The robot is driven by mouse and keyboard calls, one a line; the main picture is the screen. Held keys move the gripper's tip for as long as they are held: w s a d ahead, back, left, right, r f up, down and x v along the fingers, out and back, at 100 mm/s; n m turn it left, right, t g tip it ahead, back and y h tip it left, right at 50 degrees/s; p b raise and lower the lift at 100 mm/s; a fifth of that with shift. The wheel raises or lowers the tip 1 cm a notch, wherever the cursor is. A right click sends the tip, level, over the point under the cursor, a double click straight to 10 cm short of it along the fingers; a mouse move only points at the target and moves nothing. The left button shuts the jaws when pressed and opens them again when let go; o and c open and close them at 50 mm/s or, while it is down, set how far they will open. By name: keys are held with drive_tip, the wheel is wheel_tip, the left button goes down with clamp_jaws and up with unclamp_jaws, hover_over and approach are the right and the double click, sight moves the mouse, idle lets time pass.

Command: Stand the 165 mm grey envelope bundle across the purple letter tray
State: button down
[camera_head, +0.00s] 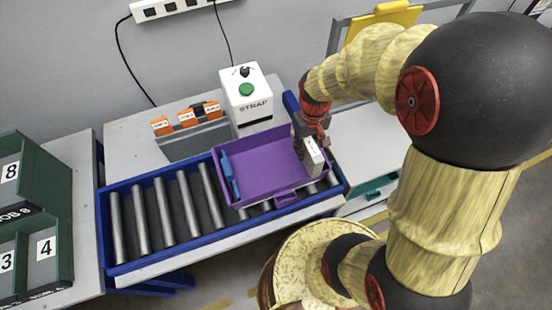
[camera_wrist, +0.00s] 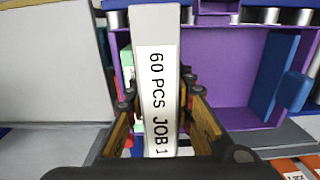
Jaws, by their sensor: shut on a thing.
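The purple letter tray (camera_head: 262,178) sits on the roller conveyor and also shows in the wrist view (camera_wrist: 225,85). My gripper (camera_head: 312,140) is over the tray's right end and is shut on a pale grey envelope bundle (camera_head: 314,158). In the wrist view the bundle (camera_wrist: 156,22) stands upright between both fingers (camera_wrist: 158,100), with a white label reading "60 PCS JOB 1". It looks aligned with the tray's end wall. I cannot tell whether its lower edge touches the tray floor. Bundle parts behind the fingers are hidden.
A blue piece (camera_head: 229,174) stands at the tray's left end. A white box marked STRAP (camera_head: 246,104) with a green button stands behind the tray. Orange-labelled items in a grey holder (camera_head: 190,137) are left of it. Conveyor rollers (camera_head: 160,212) left of the tray are bare.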

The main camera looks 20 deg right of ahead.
drive_tip(key=w+a+f, duration=0.1)
drive_tip(key=a+f, duration=0.1)
drive_tip(key=w+a+f+b, duration=0.1)
drive_tip(key=w+a+f, duration=0.2)
drive_tip(key=a+f, duration=0.1)
drive_tip(key=f, duration=0.1)
drive_tip(key=shift+w+a+b, duration=0.35)
drive_tip(key=shift+b, duration=0.05)
drive_tip(key=shift+w+a+f+b, duration=0.1)
drive_tip(key=shift+f+b, duration=0.2)
drive_tip(key=shift+f, duration=0.65)
drive_tip(key=shift+w+a+f+b, duration=0.1)
drive_tip(key=shift+f+b, duration=0.15)
drive_tip(key=shift+f, duration=0.65)
drive_tip(key=shift+f, duration=0.15)
drive_tip(key=c, duration=1.6)
unclamp_jaws()
drive_tip(key=shift+o, duration=0.3)
